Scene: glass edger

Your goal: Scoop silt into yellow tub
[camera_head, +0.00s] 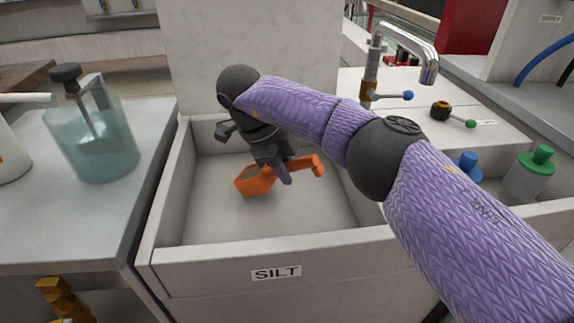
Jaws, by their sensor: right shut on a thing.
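My right gripper (278,165) reaches down into the grey box labelled SILT (276,273). It is shut on an orange scoop (253,183), whose bowl points left and whose handle end points right. The scoop is inside the box opening; I cannot tell whether it touches the floor. The box floor (300,218) looks pale and smooth, and I cannot make out loose silt. The yellow tub is not clearly visible. My left gripper is not in view.
A glass jar with bluish liquid (98,145) stands on the left counter (75,215). A chrome tap (400,50) rises behind on the right. Green-capped (530,172) and blue-capped (468,165) containers stand to the right. The box's back panel (250,50) is tall.

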